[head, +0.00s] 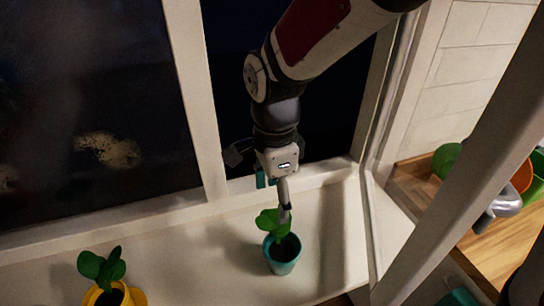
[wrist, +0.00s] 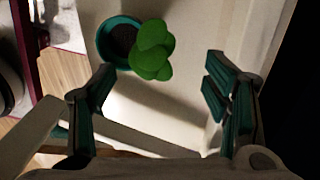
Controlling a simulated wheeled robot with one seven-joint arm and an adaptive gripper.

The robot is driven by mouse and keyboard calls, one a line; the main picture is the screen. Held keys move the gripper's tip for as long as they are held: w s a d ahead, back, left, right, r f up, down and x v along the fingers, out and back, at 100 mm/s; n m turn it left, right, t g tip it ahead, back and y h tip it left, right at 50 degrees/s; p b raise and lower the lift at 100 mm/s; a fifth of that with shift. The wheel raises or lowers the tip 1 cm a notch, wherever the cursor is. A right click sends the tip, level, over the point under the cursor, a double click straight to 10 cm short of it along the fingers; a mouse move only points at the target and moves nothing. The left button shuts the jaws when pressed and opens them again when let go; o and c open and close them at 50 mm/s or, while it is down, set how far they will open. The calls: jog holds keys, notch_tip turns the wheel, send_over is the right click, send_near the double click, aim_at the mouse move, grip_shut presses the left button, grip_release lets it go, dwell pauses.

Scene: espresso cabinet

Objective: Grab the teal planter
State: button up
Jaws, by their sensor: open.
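The teal planter (head: 283,258) stands upright on the white window sill in the head view, with a green leafy plant (head: 270,223) in it. My gripper (head: 284,200) points down at it from above, and one finger overlaps the plant in this view. In the wrist view the planter (wrist: 108,48) lies beyond the fingertips toward the upper left, with its leaves (wrist: 153,50) between the two fingers in the picture. My gripper (wrist: 160,78) is open, with its teal-padded fingers wide apart and nothing between the pads. Whether a finger touches the leaves I cannot tell.
A yellow planter (head: 103,295) with a plant stands at the lower left of the sill (head: 190,250). A dark window (head: 90,110) rises behind. A pale frame post (head: 460,150) and a wooden counter (head: 500,245) with pots are at the right. The sill between the planters is clear.

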aim_at(274, 214)
jog(key=shift+s+f, duration=0.15)
jog(key=shift+f, duration=1.3)
jog(key=shift+s+f, duration=0.1)
jog(key=shift+f, duration=1.35)
grip_shut()
